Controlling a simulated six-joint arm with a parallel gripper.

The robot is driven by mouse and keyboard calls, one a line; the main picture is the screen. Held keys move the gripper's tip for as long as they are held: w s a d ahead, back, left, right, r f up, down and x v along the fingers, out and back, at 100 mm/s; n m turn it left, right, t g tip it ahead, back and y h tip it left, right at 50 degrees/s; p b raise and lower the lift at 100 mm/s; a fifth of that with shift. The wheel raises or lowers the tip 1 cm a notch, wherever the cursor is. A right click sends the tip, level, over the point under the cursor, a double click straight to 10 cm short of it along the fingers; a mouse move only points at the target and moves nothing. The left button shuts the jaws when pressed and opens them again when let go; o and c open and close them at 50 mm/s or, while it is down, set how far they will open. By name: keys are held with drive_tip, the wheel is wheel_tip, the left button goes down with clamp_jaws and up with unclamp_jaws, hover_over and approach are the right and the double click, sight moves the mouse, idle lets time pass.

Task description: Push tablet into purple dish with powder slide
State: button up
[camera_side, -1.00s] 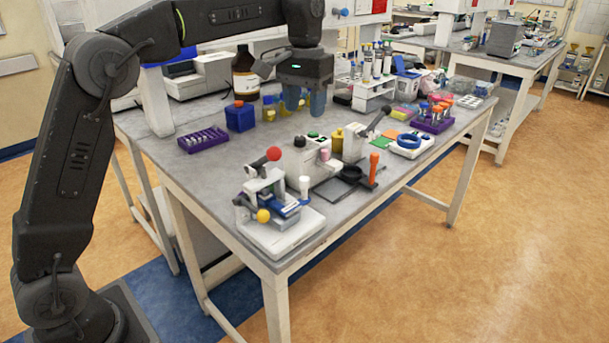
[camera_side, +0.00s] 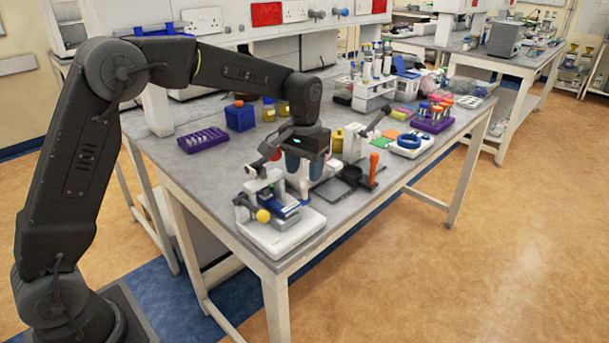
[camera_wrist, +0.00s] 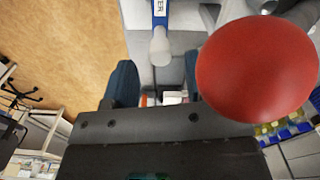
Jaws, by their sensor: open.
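My gripper (camera_side: 304,168) is open over the tablet press (camera_side: 268,205), near its front right part. A small white-topped piece with a blue lower part (camera_side: 304,190) stands on the press's white base, just below my fingers. In the wrist view, my two blue fingers (camera_wrist: 160,86) are spread. A blue strip with lettering and a white rounded end (camera_wrist: 160,42) lies between and beyond them; I cannot tell for sure that it is the powder slide. The press's red ball knob (camera_wrist: 258,70) looms close at the right. I cannot make out the tablet or a purple dish.
The press's yellow knob (camera_side: 263,216) sticks out in front. A black tray with an orange-topped handle (camera_side: 374,168) stands to the right. A purple rack (camera_side: 203,139) and a blue box (camera_side: 240,117) stand at the left. Bare bench (camera_side: 200,170) lies left of the press.

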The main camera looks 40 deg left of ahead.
drive_tip(key=shift+f, duration=1.1)
clamp_jaws()
